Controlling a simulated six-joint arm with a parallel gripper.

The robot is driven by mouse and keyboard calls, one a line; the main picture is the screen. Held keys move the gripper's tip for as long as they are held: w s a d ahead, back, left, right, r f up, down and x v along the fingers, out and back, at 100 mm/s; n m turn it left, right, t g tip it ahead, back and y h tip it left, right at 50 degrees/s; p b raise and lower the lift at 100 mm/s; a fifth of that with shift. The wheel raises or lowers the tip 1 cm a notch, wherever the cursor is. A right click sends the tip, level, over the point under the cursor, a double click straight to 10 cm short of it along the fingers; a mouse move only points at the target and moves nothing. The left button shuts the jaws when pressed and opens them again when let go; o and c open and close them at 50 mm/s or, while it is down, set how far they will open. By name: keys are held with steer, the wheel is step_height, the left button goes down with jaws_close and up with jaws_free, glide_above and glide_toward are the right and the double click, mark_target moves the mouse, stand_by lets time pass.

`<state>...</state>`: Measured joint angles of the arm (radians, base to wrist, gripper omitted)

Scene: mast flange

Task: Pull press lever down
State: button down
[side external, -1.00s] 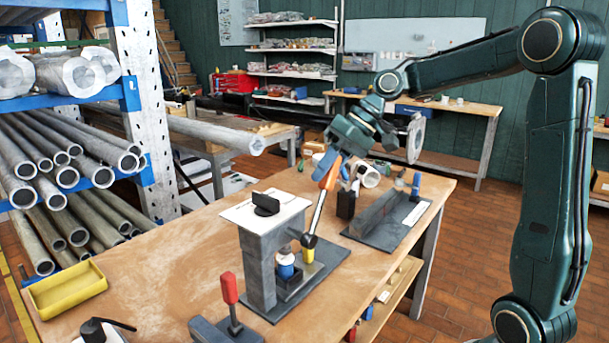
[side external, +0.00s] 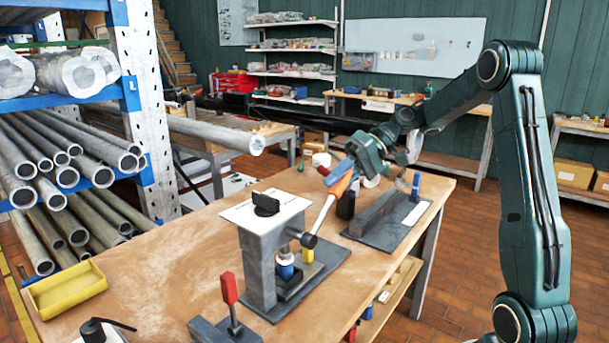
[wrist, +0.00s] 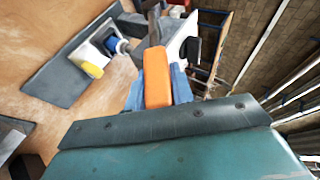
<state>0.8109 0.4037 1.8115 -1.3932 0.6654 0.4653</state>
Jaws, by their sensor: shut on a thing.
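The press (side external: 262,268) stands on the wooden bench, a grey column with a white top plate carrying a black block. Its lever (side external: 321,219) is a silver rod with an orange handle (side external: 342,186), tilted up to the right from a dark pivot. My gripper (side external: 339,178) is shut on the orange handle. In the wrist view, the orange handle (wrist: 157,76) sits between the blue fingers of my gripper (wrist: 159,83). A white-and-blue part (side external: 285,269) stands beneath the press head. It also shows in the wrist view (wrist: 112,43).
A yellow block (side external: 308,253) sits on the press base. A dark fixture plate (side external: 375,240) with a long bar lies to the right, near my arm. A red-handled clamp (side external: 230,290) stands in front. A yellow tray (side external: 65,290) lies left; the bench between is clear.

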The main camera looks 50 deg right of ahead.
steer(key=c, duration=1.2)
jaws_free()
steer(key=shift+a+r, duration=0.1)
steer(key=shift+a, duration=0.05)
